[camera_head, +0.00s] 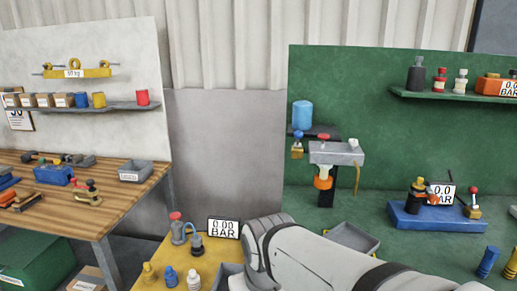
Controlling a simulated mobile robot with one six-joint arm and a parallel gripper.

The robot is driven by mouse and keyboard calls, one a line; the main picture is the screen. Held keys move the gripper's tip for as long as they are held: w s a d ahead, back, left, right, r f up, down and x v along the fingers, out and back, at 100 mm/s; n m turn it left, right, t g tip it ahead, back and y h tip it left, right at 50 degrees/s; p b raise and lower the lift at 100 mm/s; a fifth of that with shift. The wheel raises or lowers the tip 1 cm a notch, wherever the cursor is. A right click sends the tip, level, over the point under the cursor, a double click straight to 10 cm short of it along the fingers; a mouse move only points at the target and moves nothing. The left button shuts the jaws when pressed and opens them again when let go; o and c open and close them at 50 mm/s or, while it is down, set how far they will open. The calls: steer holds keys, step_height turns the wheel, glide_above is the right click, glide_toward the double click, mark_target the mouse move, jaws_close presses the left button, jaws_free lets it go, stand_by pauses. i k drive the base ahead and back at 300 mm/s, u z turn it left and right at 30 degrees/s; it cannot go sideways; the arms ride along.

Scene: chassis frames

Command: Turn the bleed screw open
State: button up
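No part is clearly recognisable as the bleed screw at this size. At the right, a blue base (415,217) carries a black and orange fitting (417,195), a 0.0 BAR display (441,196) and a brass piece with a red knob (473,204). My white arm crosses the lower middle and hides part of the yellow bench. My gripper is not in view.
Yellow, blue and white small parts (170,275) stand on the yellow bench. A grey tray (352,238) lies behind my arm. A grey block with an orange ring (323,182) stands before the green wall. A wooden bench (95,215) is at the left.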

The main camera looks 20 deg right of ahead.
mark_target(353, 143)
steer(key=z, duration=0.3)
steer(key=k, duration=0.95)
steer(key=z, duration=2.9)
steer(key=i, duration=0.15)
steer(key=u, duration=1.8)
steer(key=i, duration=1.45)
steer(key=u, duration=0.3)
steer(key=k, duration=0.75)
steer(key=u, duration=0.2)
steer(key=i, duration=0.85)
steer(key=z, duration=0.05)
